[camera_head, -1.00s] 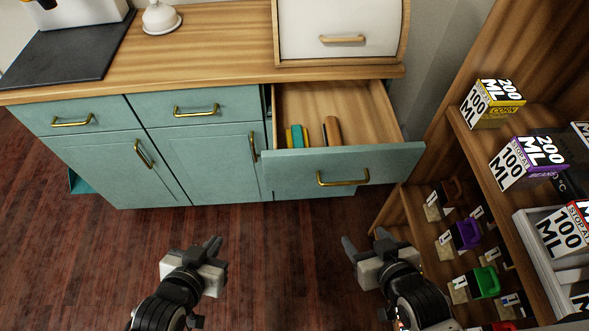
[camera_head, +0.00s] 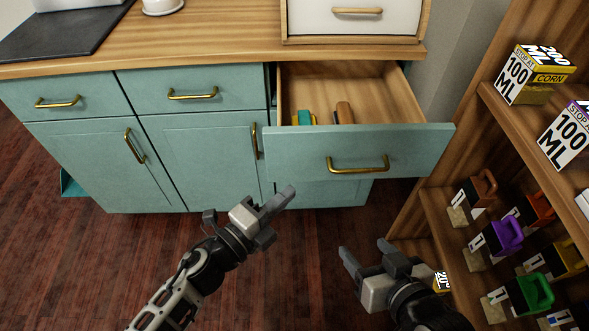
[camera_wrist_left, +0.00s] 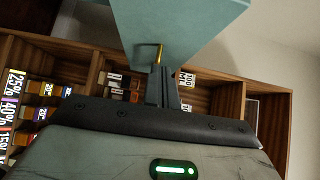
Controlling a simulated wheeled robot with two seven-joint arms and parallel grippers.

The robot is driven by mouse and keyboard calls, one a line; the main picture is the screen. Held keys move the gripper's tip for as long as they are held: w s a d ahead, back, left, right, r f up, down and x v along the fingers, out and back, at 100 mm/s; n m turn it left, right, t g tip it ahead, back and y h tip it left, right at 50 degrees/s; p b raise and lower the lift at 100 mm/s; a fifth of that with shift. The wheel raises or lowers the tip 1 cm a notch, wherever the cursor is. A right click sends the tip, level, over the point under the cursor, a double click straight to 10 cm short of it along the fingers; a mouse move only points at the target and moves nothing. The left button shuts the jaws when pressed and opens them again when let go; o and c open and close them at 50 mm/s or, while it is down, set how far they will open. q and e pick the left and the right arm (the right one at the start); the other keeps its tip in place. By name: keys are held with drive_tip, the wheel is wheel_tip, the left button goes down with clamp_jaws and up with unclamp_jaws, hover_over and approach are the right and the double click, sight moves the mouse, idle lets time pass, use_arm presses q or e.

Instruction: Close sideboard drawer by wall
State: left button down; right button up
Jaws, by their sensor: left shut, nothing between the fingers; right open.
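The sideboard (camera_head: 195,160) is teal with a wooden top. Its right drawer (camera_head: 410,145) stands pulled out, with a brass handle (camera_head: 358,165) on its front and a few small items inside. My left gripper (camera_head: 281,205) is shut and empty, below and left of that handle, apart from the drawer in the head view. In the left wrist view the drawer (camera_wrist_left: 180,25) looms overhead and the brass handle (camera_wrist_left: 158,54) shows just past the left fingers (camera_wrist_left: 162,85). My right gripper (camera_head: 366,252) is open and empty, low over the floor between sideboard and shelves.
A wooden shelf unit (camera_head: 437,200) with boxes and coloured scoops stands close on the right. The wall (camera_head: 455,70) is behind the open drawer. The dark wooden floor (camera_head: 90,270) is clear at left.

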sight(308, 159)
use_arm(q)
drive_tip(key=shift+w+d, duration=0.4)
drive_tip(key=shift+w, duration=0.7)
drive_tip(key=shift+w+d, duration=0.35)
drive_tip(key=shift+w, duration=0.8)
drive_tip(key=shift+w+d, duration=0.4)
drive_tip(key=shift+w, duration=0.7)
